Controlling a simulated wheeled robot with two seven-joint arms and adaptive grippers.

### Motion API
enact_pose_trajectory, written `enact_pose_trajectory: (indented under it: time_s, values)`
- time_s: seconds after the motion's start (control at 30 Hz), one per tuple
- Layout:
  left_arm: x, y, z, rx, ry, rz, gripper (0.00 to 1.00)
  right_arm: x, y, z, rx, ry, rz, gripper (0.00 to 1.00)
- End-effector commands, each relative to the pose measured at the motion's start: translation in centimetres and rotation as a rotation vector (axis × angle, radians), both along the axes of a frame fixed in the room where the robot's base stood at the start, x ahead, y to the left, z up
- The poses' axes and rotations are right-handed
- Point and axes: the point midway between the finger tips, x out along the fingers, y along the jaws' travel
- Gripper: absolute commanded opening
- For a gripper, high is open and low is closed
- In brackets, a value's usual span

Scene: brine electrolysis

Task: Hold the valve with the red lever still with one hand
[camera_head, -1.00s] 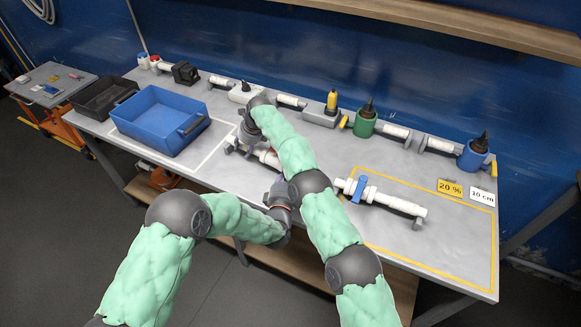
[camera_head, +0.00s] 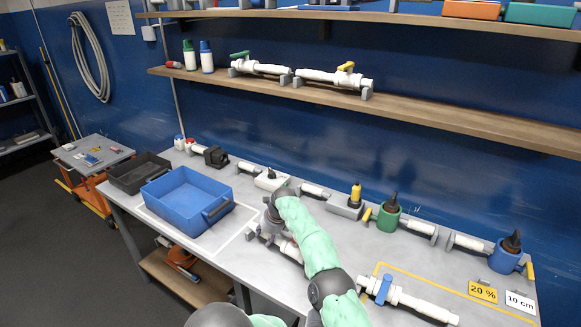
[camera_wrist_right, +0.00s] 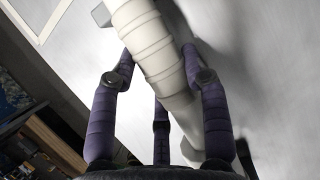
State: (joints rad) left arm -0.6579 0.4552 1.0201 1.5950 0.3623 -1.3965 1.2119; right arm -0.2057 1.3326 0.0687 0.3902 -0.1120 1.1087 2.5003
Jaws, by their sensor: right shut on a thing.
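A white valve pipe (camera_head: 291,250) lies on the grey bench in front of the blue bin, mostly covered by my right arm. I cannot clearly make out its red lever in the head view. My right gripper (camera_head: 262,232) is at the left part of this pipe. In the right wrist view the ribbed white pipe (camera_wrist_right: 148,45) runs between the purple fingers of my right gripper (camera_wrist_right: 155,68), which is shut on it. Only a piece of my left arm shows at the bottom edge; its gripper is not visible.
A blue bin (camera_head: 163,216) and a black tray (camera_head: 120,188) stand at left. A blue-lever valve (camera_head: 384,290) lies at right by the yellow-marked area. A green-bodied device (camera_head: 388,220) and a blue one (camera_head: 506,258) stand along the back. Valves with green and yellow levers sit on the shelf (camera_head: 430,112).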

Motion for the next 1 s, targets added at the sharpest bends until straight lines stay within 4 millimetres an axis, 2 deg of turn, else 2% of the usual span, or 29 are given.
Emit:
enact_pose_trajectory:
  time_s: [0.03,0.07,0.13,0.17,0.63,0.87,1.0]
  values:
    - [0.0,0.0,0.0,0.000,0.000,0.000,0.00,-0.1,-0.1,-0.2,-0.002,0.004,-0.001,0.02]
    - [0.0,0.0,0.0,0.000,0.000,0.000,0.00,-0.1,-0.1,-0.2,-0.002,0.004,-0.001,0.49]
    - [0.0,0.0,0.0,0.000,0.000,0.000,0.00,-0.1,-0.1,-0.2,-0.002,0.004,-0.001,0.69]
    - [0.0,0.0,0.0,0.000,0.000,0.000,0.00,-0.1,-0.1,-0.2,-0.001,0.003,-0.001,0.74]
    - [0.0,0.0,0.0,0.000,0.000,0.000,0.00,-0.1,-0.2,0.5,0.000,0.000,0.000,0.74]
    - [0.0,0.0,0.0,0.000,0.000,0.000,0.00,-0.7,-0.9,2.7,0.000,-0.001,0.000,0.74]
    - [0.0,0.0,0.0,0.000,0.000,0.000,0.00,-1.3,-1.6,4.9,0.000,-0.002,-0.001,0.74]
